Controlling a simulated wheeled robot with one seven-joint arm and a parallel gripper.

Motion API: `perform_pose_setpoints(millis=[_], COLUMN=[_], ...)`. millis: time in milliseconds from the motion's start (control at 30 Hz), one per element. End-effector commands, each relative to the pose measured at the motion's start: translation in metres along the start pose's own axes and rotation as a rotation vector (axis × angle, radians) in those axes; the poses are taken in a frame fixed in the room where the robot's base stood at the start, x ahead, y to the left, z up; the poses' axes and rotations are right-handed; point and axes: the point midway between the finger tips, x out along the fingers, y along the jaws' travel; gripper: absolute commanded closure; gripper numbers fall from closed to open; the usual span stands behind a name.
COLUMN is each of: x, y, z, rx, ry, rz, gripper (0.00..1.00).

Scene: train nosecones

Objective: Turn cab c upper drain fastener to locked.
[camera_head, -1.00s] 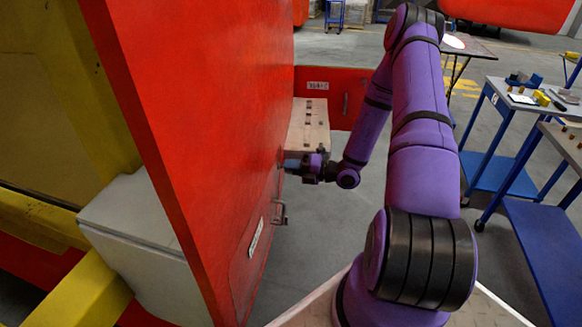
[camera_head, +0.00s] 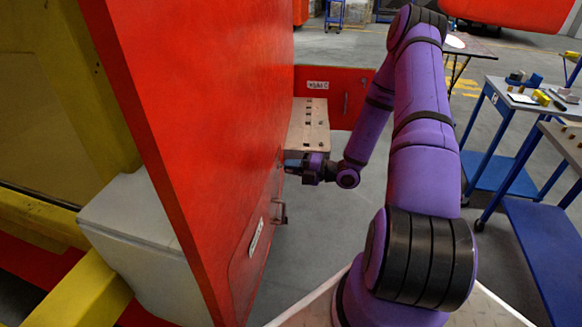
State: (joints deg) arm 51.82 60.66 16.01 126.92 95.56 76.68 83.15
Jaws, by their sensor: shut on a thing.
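A large red cab panel (camera_head: 205,130) stands upright on the left, seen at a steep angle. My gripper (camera_head: 287,166) is at the far edge of its outer face, pointing left, and is shut on a small fastener there. The fastener is mostly hidden by the fingers and the steep angle, so its turn position cannot be told. Lower on the same face is a metal handle (camera_head: 280,212) next to a white label (camera_head: 256,235). My gripper is above and beyond this handle, apart from it.
A pale wooden step with holes (camera_head: 308,128) stands just behind my gripper, before a red panel with a label (camera_head: 318,85). Blue trolleys (camera_head: 495,150) with small parts stand at the right. Grey floor is clear between my arm and the trolleys.

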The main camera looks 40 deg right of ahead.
Motion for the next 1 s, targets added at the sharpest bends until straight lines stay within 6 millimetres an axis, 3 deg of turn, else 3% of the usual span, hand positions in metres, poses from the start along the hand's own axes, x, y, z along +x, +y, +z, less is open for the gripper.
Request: perform_pose_setpoints(millis=[33,100,133,467,1000], x=[-0.001,-0.001,0.0,-0.004,-0.09], y=[-0.001,-0.001,0.0,0.0,-0.001], z=[0.0,0.0,0.0,0.0,0.001], rx=[0.001,0.001,0.001,0.0,0.0], ry=[-0.002,-0.002,-0.001,-0.002,-0.004], rz=[-0.001,-0.001,-0.001,-0.001,-0.002], gripper=[0.86,0.7,0.67,0.67,0.67])
